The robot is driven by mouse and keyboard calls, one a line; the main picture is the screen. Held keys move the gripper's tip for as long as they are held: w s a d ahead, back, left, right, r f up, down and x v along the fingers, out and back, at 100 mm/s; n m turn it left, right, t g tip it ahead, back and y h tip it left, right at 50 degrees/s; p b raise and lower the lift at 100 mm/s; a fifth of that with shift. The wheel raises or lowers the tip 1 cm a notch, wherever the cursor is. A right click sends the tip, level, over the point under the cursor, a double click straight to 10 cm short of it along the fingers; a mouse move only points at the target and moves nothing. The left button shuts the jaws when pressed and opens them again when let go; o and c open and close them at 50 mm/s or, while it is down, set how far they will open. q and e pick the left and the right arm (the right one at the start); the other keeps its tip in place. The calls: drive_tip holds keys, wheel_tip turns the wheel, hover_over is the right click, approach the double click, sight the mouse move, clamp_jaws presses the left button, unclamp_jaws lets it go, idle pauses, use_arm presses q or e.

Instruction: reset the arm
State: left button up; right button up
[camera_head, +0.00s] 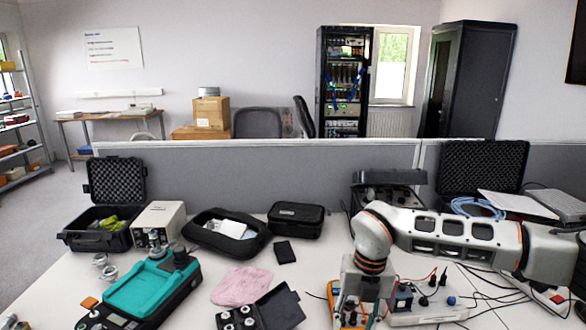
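One arm comes in from the right edge, runs left above the table and bends down at an elbow. It looks like my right arm. Its lower end, where my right gripper (352,312) seems to be, is over an orange device (352,320) at the bottom edge. I cannot tell whether the fingers are open or shut, or whether they touch it. My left arm and gripper are not in view.
A teal-and-black instrument (152,287), a pink cloth (241,286) and an open black case (276,310) lie front left and centre. A white box device (159,222) stands behind. A small box with terminals (426,303) and cables crowd the right. A grey partition (290,179) borders the back.

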drive_tip(key=s+a+f+n+g+y, duration=0.1)
drive_tip(key=s+a+g+y, duration=0.1)
drive_tip(key=s+a+y, duration=0.5)
drive_tip(key=s+a+f+n+g+y, duration=0.15)
drive_tip(key=s+a, duration=0.45)
drive_tip(key=a, duration=0.6)
drive_tip(key=s+a+r+m+t+y, duration=0.1)
drive_tip(key=a+r+m+t+y, duration=0.1)
drive_tip(key=a+r+m+y, duration=0.7)
drive_tip(key=w+d+f+m+t+h, duration=0.4)
drive_tip(key=w+d+m+t, duration=0.5)
drive_tip(key=d+m+t, duration=0.65)
drive_tip(key=s+d+f+m+h, duration=0.2)
drive_tip(key=d+f+m+h, duration=0.1)
drive_tip(key=d+f+h, duration=0.4)
drive_tip(key=s+d+f+m+h, duration=0.2)
drive_tip(key=d+f+m, duration=0.2)
drive_tip(key=f, duration=0.6)
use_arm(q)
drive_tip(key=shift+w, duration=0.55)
use_arm(e)
drive_tip(key=s+d+f+m+g+h, duration=0.1)
drive_tip(key=s+d+f+g+h, duration=0.1)
drive_tip(key=s+d+f, duration=0.6)
drive_tip(key=shift+s+f+m+g+h, duration=0.35)
drive_tip(key=shift+s+f+m+g, duration=0.05)
drive_tip(key=shift+s+f, duration=0.4)
